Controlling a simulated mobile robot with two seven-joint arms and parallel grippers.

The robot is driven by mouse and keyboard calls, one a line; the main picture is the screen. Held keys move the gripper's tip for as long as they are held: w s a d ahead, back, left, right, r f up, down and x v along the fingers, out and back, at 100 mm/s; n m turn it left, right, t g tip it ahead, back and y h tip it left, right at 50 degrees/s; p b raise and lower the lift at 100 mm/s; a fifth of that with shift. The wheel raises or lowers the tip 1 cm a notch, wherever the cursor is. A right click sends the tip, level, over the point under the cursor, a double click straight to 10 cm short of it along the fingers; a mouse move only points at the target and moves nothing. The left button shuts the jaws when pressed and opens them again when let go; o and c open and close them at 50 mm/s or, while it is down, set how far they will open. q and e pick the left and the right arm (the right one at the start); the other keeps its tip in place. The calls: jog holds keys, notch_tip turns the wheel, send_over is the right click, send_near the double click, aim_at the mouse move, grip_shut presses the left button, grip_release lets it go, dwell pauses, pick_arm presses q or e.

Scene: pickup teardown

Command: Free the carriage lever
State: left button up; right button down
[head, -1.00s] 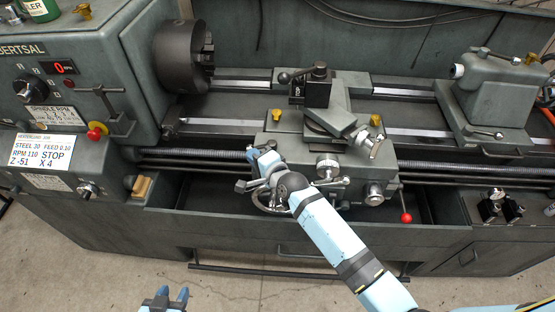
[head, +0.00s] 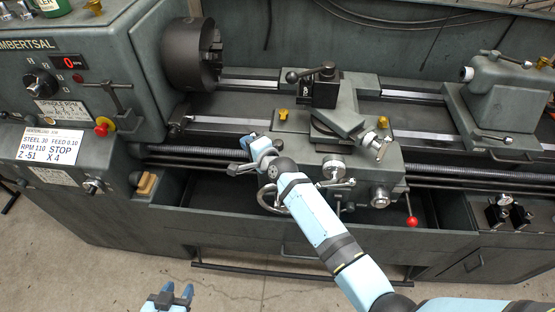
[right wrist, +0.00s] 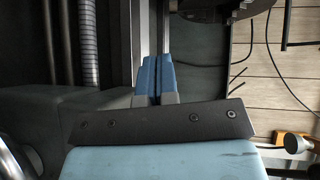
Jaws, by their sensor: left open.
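The lathe carriage (head: 300,150) stands mid-bed. A lever with a red knob (head: 411,221) hangs at the right of its apron, and a short metal lever (head: 338,184) sits beside the dial at the apron's middle. I cannot tell which is the carriage lever. My right gripper (head: 247,143) is just left of the carriage, apart from both levers; in the right wrist view its blue fingers (right wrist: 158,78) lie together with nothing seen between them. My right arm hides part of the apron and its handwheel (head: 270,200). My left gripper (head: 175,290) is open and empty, low in front of the lathe.
The chuck (head: 190,55) and headstock (head: 75,80) stand at left, the tailstock (head: 500,92) at right. A toolpost (head: 325,88) with a handle rises above the carriage. A note (head: 48,147) reads STOP, Z -51, X 4. The floor in front is clear.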

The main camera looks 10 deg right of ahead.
jog(key=shift+w+d, duration=0.15)
jog(key=shift+w, duration=0.1)
dwell(0.3)
jog(key=p+v, duration=0.6)
jog(key=v, duration=0.7)
jog(key=shift+s, duration=0.4)
jog(key=shift+s+r, duration=0.1)
